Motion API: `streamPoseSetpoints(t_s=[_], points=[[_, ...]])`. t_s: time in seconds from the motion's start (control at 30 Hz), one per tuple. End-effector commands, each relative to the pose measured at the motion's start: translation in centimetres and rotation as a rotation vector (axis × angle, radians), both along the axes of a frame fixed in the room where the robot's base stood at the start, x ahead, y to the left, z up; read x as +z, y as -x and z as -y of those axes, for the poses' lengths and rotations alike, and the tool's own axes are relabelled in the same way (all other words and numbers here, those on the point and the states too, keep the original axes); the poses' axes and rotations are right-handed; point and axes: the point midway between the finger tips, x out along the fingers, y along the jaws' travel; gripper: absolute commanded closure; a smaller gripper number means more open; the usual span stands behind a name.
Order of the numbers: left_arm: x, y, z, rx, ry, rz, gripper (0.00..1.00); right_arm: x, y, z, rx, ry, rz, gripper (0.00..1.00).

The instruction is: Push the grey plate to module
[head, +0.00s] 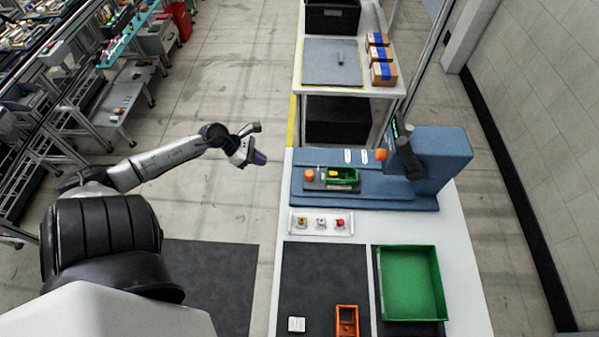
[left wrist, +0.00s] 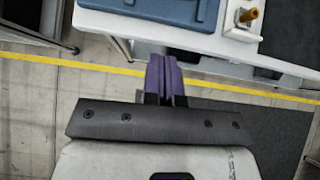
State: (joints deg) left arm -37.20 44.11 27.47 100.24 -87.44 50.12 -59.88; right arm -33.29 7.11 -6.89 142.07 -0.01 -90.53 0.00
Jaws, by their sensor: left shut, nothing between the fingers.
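The grey plate (head: 316,185) lies on the blue base (head: 400,190) of the workstation in the head view. It carries an orange round part (head: 309,174) and a small green box (head: 343,178) with something yellow and dark in it. The blue module (head: 445,153), with a dark screen head, stands to the plate's right. My left gripper (head: 260,158) has purple fingers pressed together and empty. It is over the floor, left of the table and apart from the plate. The closed fingers (left wrist: 167,78) also show in the left wrist view, with the blue base (left wrist: 150,8) beyond them. My right gripper is out of view.
A white button panel (head: 321,223) sits in front of the base. Nearer are a dark mat (head: 310,275), an orange bin (head: 347,320) and a green tray (head: 410,285). Small boxes (head: 383,73) stand on the far table.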

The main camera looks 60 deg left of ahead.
Motion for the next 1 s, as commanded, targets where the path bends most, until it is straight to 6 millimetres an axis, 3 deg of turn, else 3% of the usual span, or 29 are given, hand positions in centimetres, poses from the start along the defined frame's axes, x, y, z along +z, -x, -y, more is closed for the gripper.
streamPoseSetpoints(t_s=[0.27, 0.7, 1.0], points=[[-1.5, -1.5, 0.9, -0.031, -0.023, 0.019, 1.0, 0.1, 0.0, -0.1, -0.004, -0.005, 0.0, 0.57], [-6.8, -6.4, 4.0, -0.028, -0.02, 0.02, 1.0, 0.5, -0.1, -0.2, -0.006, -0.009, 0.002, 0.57], [-6.7, -9.1, 5.7, -0.028, -0.021, 0.018, 1.0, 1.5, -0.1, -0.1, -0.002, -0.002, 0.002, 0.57]])
